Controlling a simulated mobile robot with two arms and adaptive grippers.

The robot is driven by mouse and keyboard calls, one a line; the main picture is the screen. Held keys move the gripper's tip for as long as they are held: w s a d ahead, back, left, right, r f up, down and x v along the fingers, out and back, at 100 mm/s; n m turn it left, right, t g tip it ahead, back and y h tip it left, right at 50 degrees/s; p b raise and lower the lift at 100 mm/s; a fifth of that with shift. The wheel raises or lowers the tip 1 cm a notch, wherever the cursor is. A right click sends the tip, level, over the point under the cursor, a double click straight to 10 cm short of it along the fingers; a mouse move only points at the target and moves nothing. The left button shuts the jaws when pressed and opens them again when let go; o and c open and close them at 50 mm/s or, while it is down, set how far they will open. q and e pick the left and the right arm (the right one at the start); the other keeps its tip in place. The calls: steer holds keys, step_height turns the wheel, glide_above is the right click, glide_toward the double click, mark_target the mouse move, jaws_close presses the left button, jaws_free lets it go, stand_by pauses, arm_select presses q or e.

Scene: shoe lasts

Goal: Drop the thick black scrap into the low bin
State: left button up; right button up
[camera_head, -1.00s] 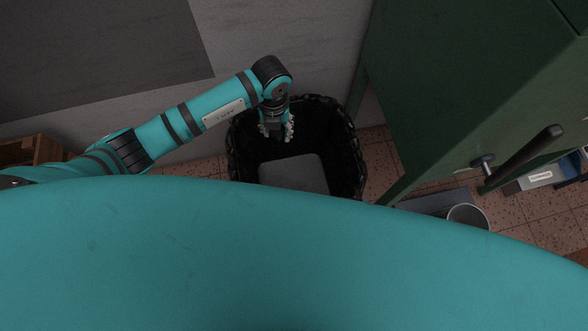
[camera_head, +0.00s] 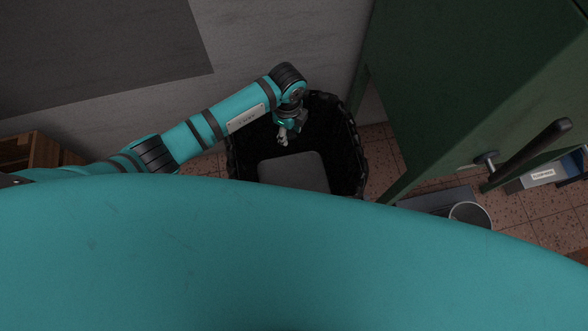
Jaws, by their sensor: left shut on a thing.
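The low bin (camera_head: 354,165) is black-lined and stands on the floor between the wall and the green cabinet. A flat grey piece (camera_head: 293,172) shows inside it. My left gripper (camera_head: 284,138) is over the bin's opening, near its left back part, pointing down. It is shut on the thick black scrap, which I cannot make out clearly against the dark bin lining. My right gripper is not in view.
A green cabinet (camera_head: 440,90) with a black handle (camera_head: 535,148) stands right of the bin. A pale round container (camera_head: 470,213) and a box with a white label (camera_head: 543,176) are on the right. Brown wooden furniture (camera_head: 45,150) is at the far left.

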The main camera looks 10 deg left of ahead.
arm_select(q)
step_height(320, 180, down, 3)
steer(key=shift+f+b, duration=0.2)
steer(key=shift+b, duration=1)
steer(key=shift+r, duration=0.1)
steer(key=o, duration=0.9)
steer(key=shift+r, duration=0.1)
step_height(320, 180, up, 12)
steer(key=shift+f, duration=0.1)
